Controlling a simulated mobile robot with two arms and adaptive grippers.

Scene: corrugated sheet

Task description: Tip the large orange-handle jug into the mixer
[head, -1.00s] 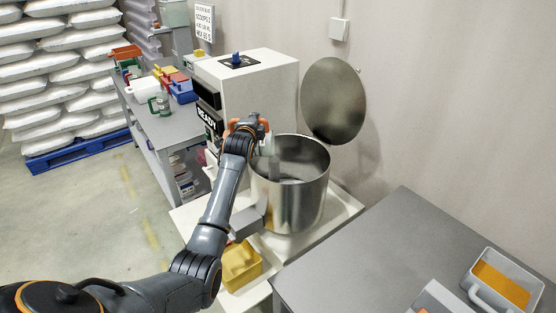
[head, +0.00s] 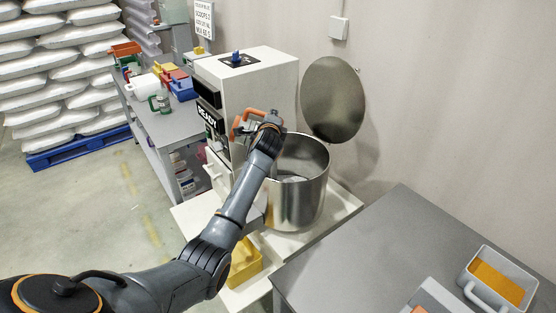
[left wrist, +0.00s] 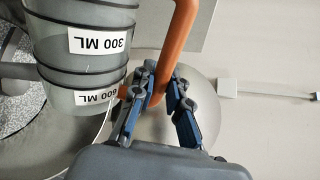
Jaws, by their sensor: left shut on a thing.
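The large jug (left wrist: 85,60) is a translucent grey vessel with dark bands and 300 ML and 600 ML labels. My left gripper (left wrist: 155,98) is shut on its orange handle (left wrist: 180,35). In the head view the left gripper (head: 266,124) is at the left rim of the mixer bowl, with the orange handle (head: 248,116) beside it; the arm hides most of the jug there. The steel mixer bowl (head: 308,200) is open, with pale material inside. The jug's tilt and any contents are unclear. My right gripper is not in view.
The round mixer lid (head: 333,100) stands raised behind the bowl. The white mixer housing (head: 262,90) is close behind the gripper. A grey table (head: 380,255) at right holds a tray with an orange patch (head: 500,283).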

